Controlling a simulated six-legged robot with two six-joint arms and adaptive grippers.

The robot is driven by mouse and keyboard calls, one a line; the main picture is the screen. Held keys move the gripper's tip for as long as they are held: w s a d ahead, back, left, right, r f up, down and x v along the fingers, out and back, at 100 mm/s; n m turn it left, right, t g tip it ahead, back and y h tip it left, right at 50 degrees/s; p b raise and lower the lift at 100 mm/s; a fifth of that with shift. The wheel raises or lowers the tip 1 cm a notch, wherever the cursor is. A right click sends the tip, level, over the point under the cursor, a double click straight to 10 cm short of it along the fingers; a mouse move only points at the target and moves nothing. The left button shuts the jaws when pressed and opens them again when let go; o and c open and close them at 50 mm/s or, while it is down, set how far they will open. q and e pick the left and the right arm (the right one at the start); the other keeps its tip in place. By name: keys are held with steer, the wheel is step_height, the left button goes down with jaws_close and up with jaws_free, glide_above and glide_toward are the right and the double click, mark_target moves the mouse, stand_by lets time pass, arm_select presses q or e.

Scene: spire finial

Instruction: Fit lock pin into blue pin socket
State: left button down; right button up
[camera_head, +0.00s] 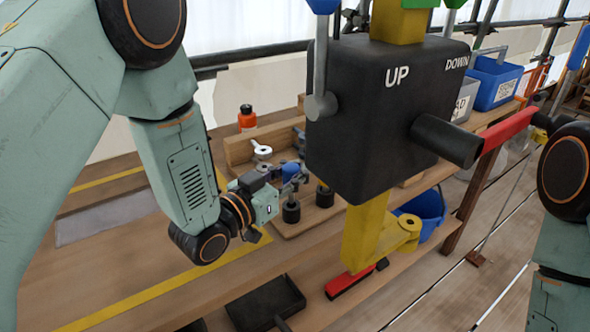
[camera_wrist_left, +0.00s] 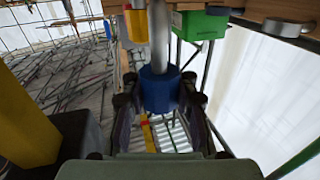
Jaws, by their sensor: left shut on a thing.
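In the head view my left gripper (camera_head: 287,180) is low over the wooden bench and shut on a blue thing (camera_head: 291,171). In the left wrist view a blue collar (camera_wrist_left: 160,90) with a grey rod (camera_wrist_left: 158,38) running up from it sits between the fingers of my left gripper (camera_wrist_left: 160,103). This looks like the lock pin, with the blue part as its head. I cannot make out the blue pin socket with certainty. A blue cap (camera_head: 323,5) tops a grey rod at the upper edge of the head view. My right gripper is out of view.
A black box (camera_head: 375,120) marked UP and DOWN, on a yellow post (camera_head: 362,232), stands right of my left gripper and hides part of the bench. A blue bin (camera_head: 495,80) stands back right.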

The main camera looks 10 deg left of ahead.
arm_select(q)
steer(key=shift+f+b, duration=0.95)
steer(key=shift+f, duration=0.45)
steer(key=c, duration=1)
jaws_free()
steer(key=shift+o, duration=0.2)
steer(key=shift+s, duration=0.1)
steer(key=v, duration=1.1)
steer(key=shift+s+a, duration=0.2)
steer(key=shift+s, duration=0.15)
steer(key=shift+s, duration=0.1)
